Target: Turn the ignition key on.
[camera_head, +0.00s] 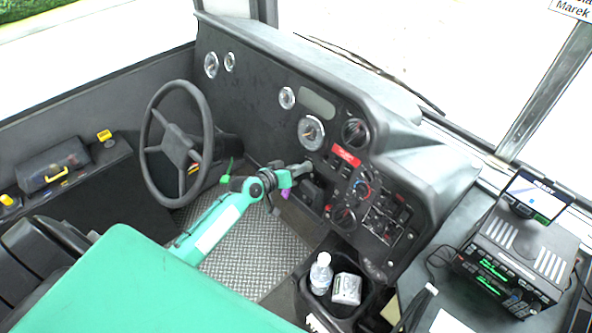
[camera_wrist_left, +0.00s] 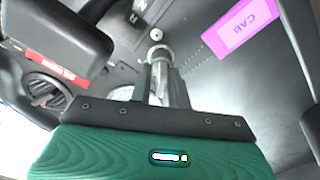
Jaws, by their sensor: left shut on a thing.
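My left gripper (camera_head: 303,168) reaches from the left to the lower dashboard, beside the steering column. In the left wrist view its two fingers (camera_wrist_left: 161,78) are closed around the ignition key (camera_wrist_left: 159,88), a slim silvery piece mostly hidden between them. Just beyond the fingertips is the round metal ignition lock (camera_wrist_left: 158,52) on the dark panel. The key lines up with the lock, but I cannot tell its turn angle. In the head view the gripper covers the key and lock. A purple tag marked CAB (camera_wrist_left: 240,27) shows near the lock. My right gripper is in neither view.
The steering wheel (camera_head: 178,143) stands left of my left gripper. The dashboard (camera_head: 265,105) with gauges and switches rises behind it. A cup tray holds a bottle (camera_head: 321,273) and a grey object (camera_head: 346,289). A radio unit (camera_head: 515,262) sits at right.

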